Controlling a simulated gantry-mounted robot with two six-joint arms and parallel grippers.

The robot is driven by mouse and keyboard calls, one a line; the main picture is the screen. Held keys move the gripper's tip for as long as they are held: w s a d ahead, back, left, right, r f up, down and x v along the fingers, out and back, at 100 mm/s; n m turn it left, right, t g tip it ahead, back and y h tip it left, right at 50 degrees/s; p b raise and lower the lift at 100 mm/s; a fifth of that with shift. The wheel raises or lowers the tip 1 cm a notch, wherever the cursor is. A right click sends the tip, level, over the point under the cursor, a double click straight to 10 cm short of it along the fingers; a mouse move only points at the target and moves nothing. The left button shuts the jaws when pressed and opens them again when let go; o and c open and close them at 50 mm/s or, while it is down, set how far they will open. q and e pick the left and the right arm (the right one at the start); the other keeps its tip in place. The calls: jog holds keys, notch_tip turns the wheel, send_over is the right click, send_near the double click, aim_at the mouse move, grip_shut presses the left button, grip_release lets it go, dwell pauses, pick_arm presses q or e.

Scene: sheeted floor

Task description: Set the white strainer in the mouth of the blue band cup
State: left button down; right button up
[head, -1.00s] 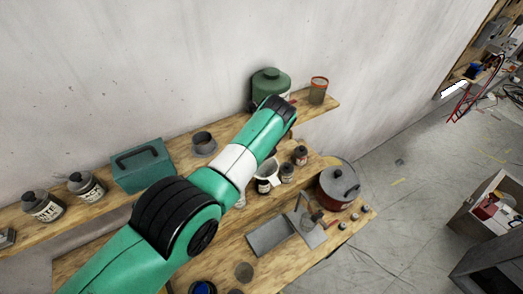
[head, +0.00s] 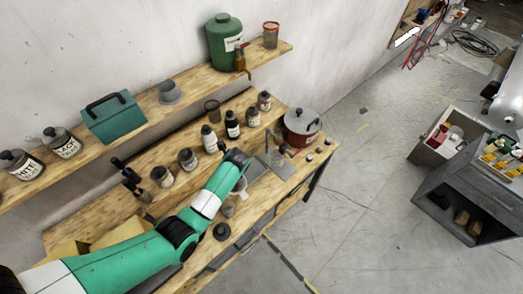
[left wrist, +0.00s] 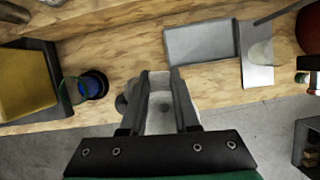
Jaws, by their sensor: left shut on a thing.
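My left gripper (head: 240,180) is low over the front part of the bench. In the left wrist view its fingers (left wrist: 160,85) are closed on a pale, whitish piece, the white strainer (left wrist: 160,103), partly hidden by the fingers. A dark round cup with blue in it (left wrist: 93,85), which looks like the blue band cup, stands just left of the fingers, apart from them. In the head view a dark round top (head: 222,231) shows in front of the gripper, its blue not visible. A greyish see-through shape (head: 228,209) is below the gripper; I cannot tell which object it is. My right gripper is not seen.
A grey tray (left wrist: 200,45) lies right of the gripper. Several bottles (head: 232,125) stand behind it on the bench, with a dark mesh cup (head: 212,111). A red pot (head: 301,128) stands at the right end. A yellow block (left wrist: 22,80) sits at the left.

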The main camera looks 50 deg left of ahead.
pick_arm(q)
jog(key=s+a+f+n, duration=0.1)
jog(key=s+a+f, duration=0.1)
jog(key=s+f, duration=0.2)
jog(key=shift+s+f, duration=0.25)
jog(key=shift+s, duration=0.9)
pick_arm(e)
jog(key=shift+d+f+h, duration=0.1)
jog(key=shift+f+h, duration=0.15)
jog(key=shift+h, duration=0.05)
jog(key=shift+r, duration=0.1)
pick_arm(q)
notch_tip(320, 180, down, 4)
jog(key=b, duration=0.2)
jog(key=shift+d+f+b, duration=0.1)
jog(key=shift+b, duration=0.25)
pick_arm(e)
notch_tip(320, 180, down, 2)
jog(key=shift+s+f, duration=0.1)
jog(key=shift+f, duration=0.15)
pick_arm(q)
jog(key=shift+p, duration=0.3)
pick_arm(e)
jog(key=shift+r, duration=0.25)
pick_arm(q)
jog(key=shift+f+b, duration=1.4)
jog(key=shift+f, duration=0.35)
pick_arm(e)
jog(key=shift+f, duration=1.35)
